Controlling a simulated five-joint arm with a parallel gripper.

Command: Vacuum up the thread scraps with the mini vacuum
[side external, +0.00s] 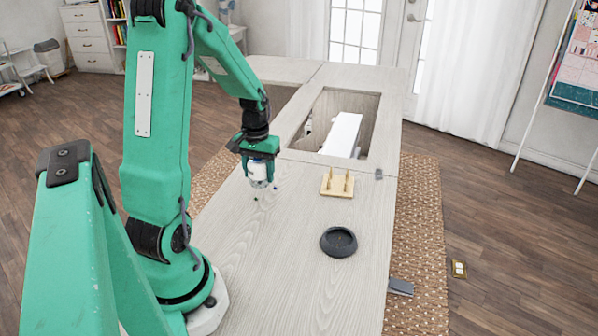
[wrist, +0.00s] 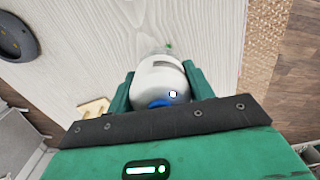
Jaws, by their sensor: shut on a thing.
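My gripper (side external: 258,165) is shut on the white mini vacuum (side external: 258,176) and holds it upright just over the pale wood cabinet top (side external: 290,240). In the wrist view the vacuum (wrist: 158,80) sits between the two green fingers of my gripper (wrist: 158,88), with a blue part at its near end and a clear nozzle away from me. Small dark specks, likely thread scraps (side external: 256,200), lie just below the nozzle. A green scrap (wrist: 168,46) shows at the nozzle tip in the wrist view. I cannot tell whether the nozzle touches the top.
A dark round dish (side external: 338,243) and a small wooden peg stand (side external: 338,184) are on the cabinet top, right of my gripper. Behind is an open well with a white machine (side external: 343,133) in it. A grey object (side external: 400,287) is at the right edge. The front middle is clear.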

